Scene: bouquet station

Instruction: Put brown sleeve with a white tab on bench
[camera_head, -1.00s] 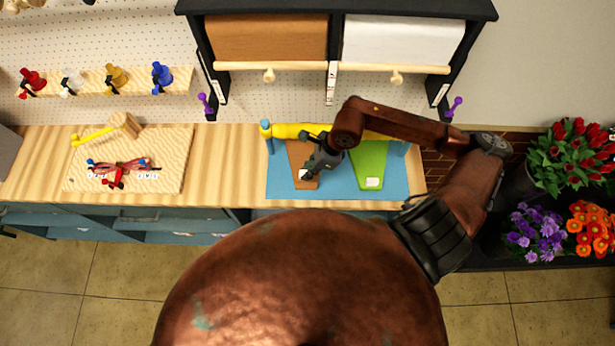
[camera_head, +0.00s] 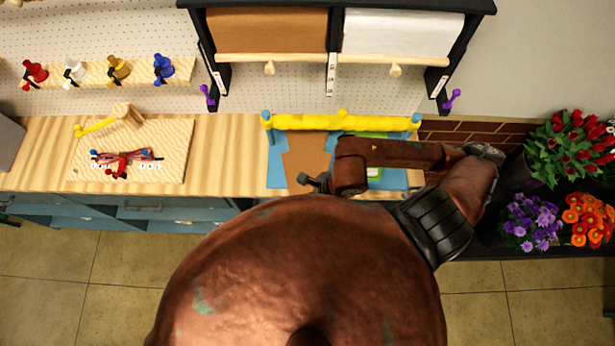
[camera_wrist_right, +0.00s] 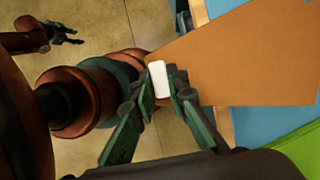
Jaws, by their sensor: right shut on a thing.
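The brown sleeve (camera_head: 304,153) is over the left part of the blue mat on the bench. Its narrow end points to the bench's front edge. In the wrist view the sleeve (camera_wrist_right: 245,55) reaches right from my right gripper (camera_wrist_right: 167,75), whose fingers are shut on the white tab (camera_wrist_right: 157,80) end, beyond the bench edge. In the head view my right gripper (camera_head: 314,183) is at the sleeve's near end, partly hidden by my arm. I cannot tell how high the sleeve is above the mat. My left gripper (camera_wrist_right: 70,33) shows only in the wrist view, empty, fingers apart.
A green sleeve (camera_head: 374,173) lies on the blue mat (camera_head: 276,172), mostly behind my right arm. A yellow bar (camera_head: 335,122) stands behind it. A board (camera_head: 180,145) with a mallet and small tools lies left. Bare bench (camera_head: 228,155) lies between. Flower buckets stand right.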

